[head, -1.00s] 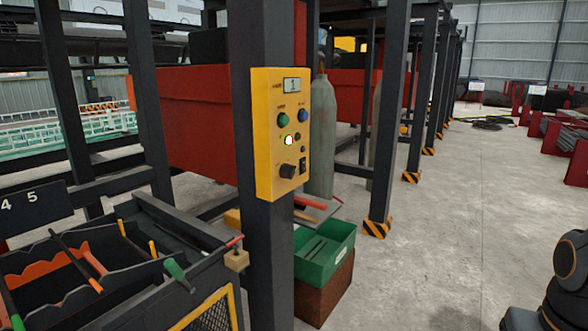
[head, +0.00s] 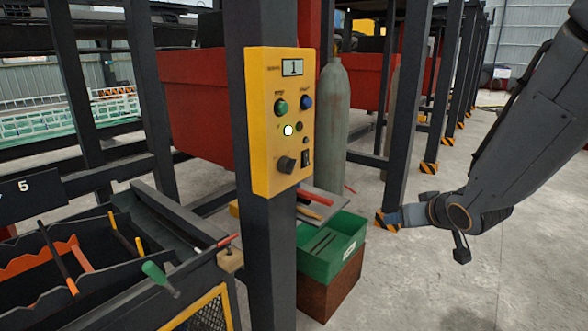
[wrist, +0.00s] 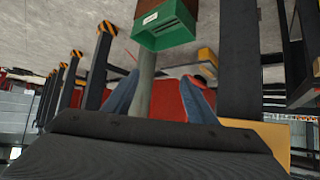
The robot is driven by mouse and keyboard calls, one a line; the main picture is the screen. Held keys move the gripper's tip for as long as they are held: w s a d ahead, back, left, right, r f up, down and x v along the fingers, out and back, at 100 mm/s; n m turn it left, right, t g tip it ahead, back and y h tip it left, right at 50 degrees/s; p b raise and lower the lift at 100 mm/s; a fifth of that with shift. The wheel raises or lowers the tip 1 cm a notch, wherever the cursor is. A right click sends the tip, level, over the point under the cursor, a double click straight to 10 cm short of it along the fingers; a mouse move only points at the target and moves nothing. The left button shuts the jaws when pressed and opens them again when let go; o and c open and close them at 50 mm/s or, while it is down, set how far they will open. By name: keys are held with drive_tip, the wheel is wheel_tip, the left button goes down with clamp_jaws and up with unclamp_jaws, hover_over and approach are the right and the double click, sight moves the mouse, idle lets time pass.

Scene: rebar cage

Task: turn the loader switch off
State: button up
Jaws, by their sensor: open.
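The yellow control box (head: 275,120) is fixed to a dark upright post. On its face are a small display showing 1, a green button (head: 281,106), a blue button (head: 306,102), a lit whitish-green lamp (head: 288,129), a black rotary knob (head: 285,165) and a small black rocker switch (head: 306,158). I cannot read which control is the loader switch, nor its position. My gripper (head: 392,217) is right of the box and lower, apart from it. In the upside-down wrist view its two blue fingers (wrist: 161,77) are spread and empty. A yellow part of the box (wrist: 272,138) shows there, mostly hidden.
A green bin (head: 318,256) on a brown block stands below the box. A grey gas cylinder (head: 334,115) stands behind. A dark tool cart (head: 190,275) is at lower left. Striped-foot posts line the right. Concrete floor at right is open.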

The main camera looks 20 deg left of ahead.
drive_tip(key=w+a+r+n+y, duration=0.3)
drive_tip(key=a+r+y, duration=0.25)
drive_tip(key=a, duration=0.45)
drive_tip(key=n+g+y, duration=0.4)
drive_tip(key=n+y, duration=0.1)
drive_tip(key=y, duration=0.3)
approach(294, 167)
drive_tip(key=a, duration=0.2)
drive_tip(key=x, duration=0.2)
drive_tip(key=p+x, duration=0.1)
drive_tip(key=x, duration=0.4)
drive_tip(key=shift+w+a+p, duration=0.25)
drive_tip(key=shift+w+p, duration=0.1)
drive_tip(key=shift+w, duration=0.1)
drive_tip(key=c, duration=1.1)
drive_tip(key=shift+o, duration=0.2)
